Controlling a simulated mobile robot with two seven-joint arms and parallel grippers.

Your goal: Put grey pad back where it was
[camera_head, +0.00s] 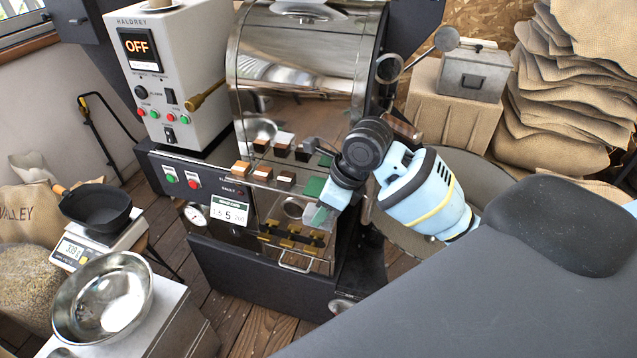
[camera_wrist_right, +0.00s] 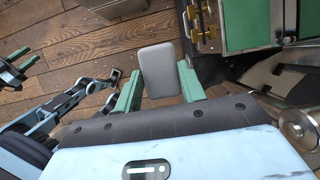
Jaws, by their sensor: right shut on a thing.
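The grey pad (camera_wrist_right: 160,70) is a flat, rounded rectangle. In the right wrist view it sits between the two green fingers of my right gripper (camera_wrist_right: 162,85), which is shut on it and holds it over the wooden floor.
The steel roaster (camera_head: 290,85) has a ledge with small coloured blocks (camera_head: 262,172). A price-like display (camera_head: 230,214) hangs below. At left are a scale with a black pan (camera_head: 97,205) and a steel bowl (camera_head: 103,297). A metal box (camera_head: 475,75) and stacked sacks (camera_head: 570,90) stand at right.

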